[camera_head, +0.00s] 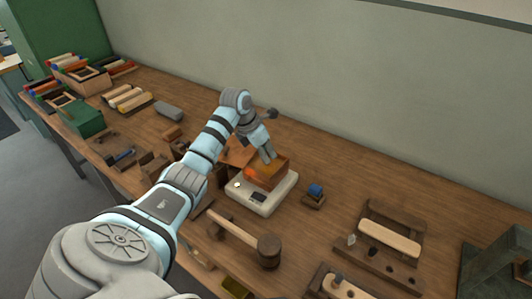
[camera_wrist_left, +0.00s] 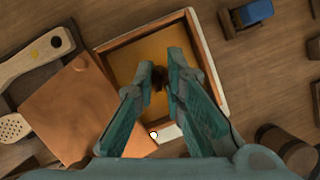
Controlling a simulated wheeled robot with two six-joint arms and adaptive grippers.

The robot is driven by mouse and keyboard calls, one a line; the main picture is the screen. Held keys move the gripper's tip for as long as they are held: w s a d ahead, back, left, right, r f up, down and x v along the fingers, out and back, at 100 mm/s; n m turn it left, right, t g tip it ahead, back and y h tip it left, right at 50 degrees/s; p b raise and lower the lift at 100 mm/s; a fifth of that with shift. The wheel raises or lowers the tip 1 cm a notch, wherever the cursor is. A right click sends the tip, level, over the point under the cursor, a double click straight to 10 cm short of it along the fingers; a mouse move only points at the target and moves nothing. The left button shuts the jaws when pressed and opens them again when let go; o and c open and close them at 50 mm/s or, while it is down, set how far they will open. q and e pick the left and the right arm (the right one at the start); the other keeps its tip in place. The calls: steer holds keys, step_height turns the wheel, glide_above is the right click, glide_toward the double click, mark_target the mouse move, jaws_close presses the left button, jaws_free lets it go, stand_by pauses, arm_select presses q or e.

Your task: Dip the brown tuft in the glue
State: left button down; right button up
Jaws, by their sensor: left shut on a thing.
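My left gripper (camera_head: 268,157) points down over the wooden glue box (camera_head: 262,180) in the head view. In the left wrist view my left gripper (camera_wrist_left: 161,70) is shut on a small dark brown tuft (camera_wrist_left: 160,79), which shows between the fingertips. The tuft is over the amber glue (camera_wrist_left: 128,72), inside the outline of the box's rim (camera_wrist_left: 205,55). I cannot tell whether the tuft's end touches the glue. In the head view the fingers hide the tuft. My right gripper is not in view.
The box stands on a white base (camera_head: 262,205), with a brown panel (camera_wrist_left: 72,108) beside it. A small block with a blue top (camera_head: 315,190) and a mallet (camera_head: 240,234) lie close by. A wooden fixture (camera_head: 372,252) is at the right, and bristle trays (camera_head: 82,75) at the far left.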

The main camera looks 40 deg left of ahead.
arm_select(q)
steer(key=shift+r, duration=0.1)
step_height(320, 180, up, 8)
steer(key=p, duration=0.6)
steer(key=shift+f+p, duration=0.2)
steer(key=shift+p, duration=0.2)
steer(key=shift+f, duration=0.1)
